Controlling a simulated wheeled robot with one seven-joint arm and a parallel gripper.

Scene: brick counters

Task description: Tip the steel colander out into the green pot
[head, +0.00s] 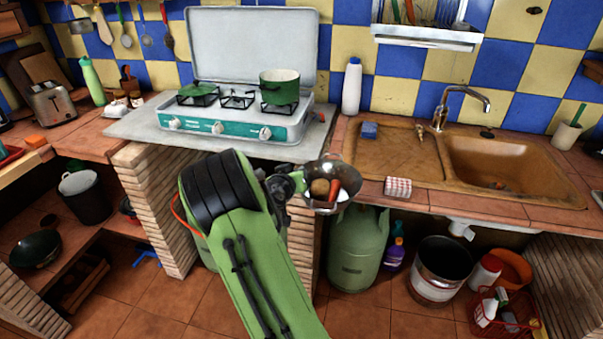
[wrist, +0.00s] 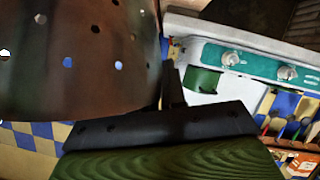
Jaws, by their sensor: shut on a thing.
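The steel colander (head: 347,169) is held in front of the counter edge, right of the stove, with its mouth facing up. It holds a round brown item and a reddish long item. My gripper (head: 304,189) is shut on its left side; the exact grip is hard to make out. In the wrist view the colander's perforated wall (wrist: 85,60) fills the upper left, beside the dark gripper (wrist: 172,88). The green pot (head: 279,91) stands on the stove's right burner, behind and left of the colander.
A white bottle (head: 352,86) stands right of the stove. A checked cloth item (head: 398,187) lies on the counter near the sink (head: 500,165).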

